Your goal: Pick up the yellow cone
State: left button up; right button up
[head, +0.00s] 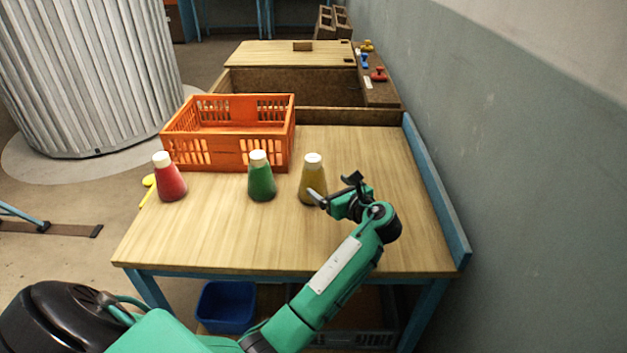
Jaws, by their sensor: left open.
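The yellow cone (311,181) is a dark-yellow, cone-shaped bottle with a white cap. It stands upright on the wooden table, right of the green cone. My left gripper (334,189) is open, its fingers just right of and in front of the yellow cone. One finger overlaps the cone's lower right side in the picture; I cannot tell whether it touches. The other finger is raised to the right, with nothing between them that I can make out. My right gripper is not in view.
A green cone (261,178) and a red cone (168,179) stand to the left. An orange crate (228,158) sits behind them. A blue rail (437,190) and the wall bound the right side. The table's front (215,240) is clear.

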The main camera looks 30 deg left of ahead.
aim_at(319, 179)
pick_arm(q)
jog(key=x, duration=0.4)
jog(key=shift+w+f, duration=0.15)
jog(key=shift+f, duration=0.05)
jog(key=shift+w+a, duration=0.1)
jog(key=shift+a, duration=0.25)
jog(key=x, duration=0.4)
jog(key=shift+w+a, duration=0.25)
jog(key=shift+a, duration=0.1)
jog(key=c, duration=1.1)
jog(key=shift+c, duration=0.2)
jog(key=shift+r, duration=0.1)
